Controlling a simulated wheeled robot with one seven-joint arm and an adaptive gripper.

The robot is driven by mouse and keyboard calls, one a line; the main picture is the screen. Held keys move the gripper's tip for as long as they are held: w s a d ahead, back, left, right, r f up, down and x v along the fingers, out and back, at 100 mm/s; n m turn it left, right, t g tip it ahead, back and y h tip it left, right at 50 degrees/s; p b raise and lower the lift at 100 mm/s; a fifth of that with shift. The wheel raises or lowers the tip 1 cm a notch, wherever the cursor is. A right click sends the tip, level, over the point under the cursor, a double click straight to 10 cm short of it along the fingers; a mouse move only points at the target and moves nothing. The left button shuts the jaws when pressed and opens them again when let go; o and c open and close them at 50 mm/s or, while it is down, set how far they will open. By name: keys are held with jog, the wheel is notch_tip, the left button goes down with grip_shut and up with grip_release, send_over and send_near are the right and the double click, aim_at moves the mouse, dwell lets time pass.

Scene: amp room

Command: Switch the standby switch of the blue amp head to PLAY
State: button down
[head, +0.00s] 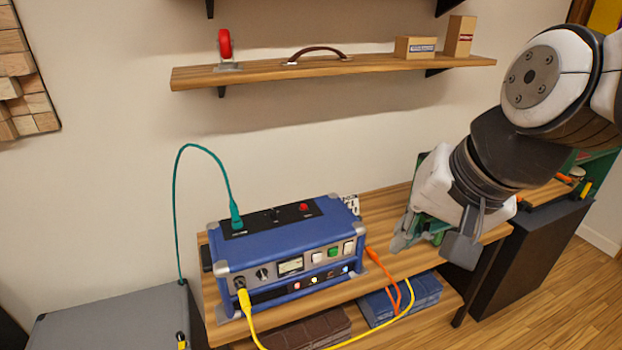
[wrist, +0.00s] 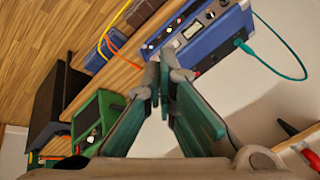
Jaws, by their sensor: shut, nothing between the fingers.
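The blue amp head (head: 250,251) stands on a wooden bench in the head view. Its front has knobs, a meter, a row of rocker switches (head: 333,251) in white and green, and small lights below. A dark top panel (head: 262,219) carries a red button. The labels are too small to read, so I cannot tell which control is standby or how it is set. My gripper (head: 399,242) is right of the amp, apart from it, shut and empty. In the wrist view my closed fingertips (wrist: 163,64) overlap the blue amp head (wrist: 215,36).
A yellow cable (head: 247,308) and an orange cable (head: 378,265) run from the amp's front and right side. A teal cable (head: 175,200) arches from its top. A green device (wrist: 94,124) shows in the wrist view. A shelf (head: 340,68) hangs above.

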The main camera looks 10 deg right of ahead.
aim_at(348, 248)
jog(key=w+f+m+y+b, duration=0.1)
jog(key=w+f+m, duration=0.8)
jog(key=w+m, duration=0.45)
jog(key=w+d+f+m, duration=0.2)
jog(key=w+f+m, duration=0.1)
jog(key=f+m, duration=0.4)
jog(key=w+d+f+m+g+h+b, duration=0.1)
jog(key=w+d+f+m, duration=0.1)
jog(key=w+f+m, duration=0.2)
notch_tip(348, 248, down, 3)
jog(key=m, duration=0.3)
jog(key=shift+d+h, duration=0.3)
jog(key=shift+d, duration=0.05)
jog(key=w+a+f+b, duration=0.2)
jog(key=w+f+b, duration=0.2)
jog(key=w+f, duration=0.3)
jog(key=shift+f, duration=0.9)
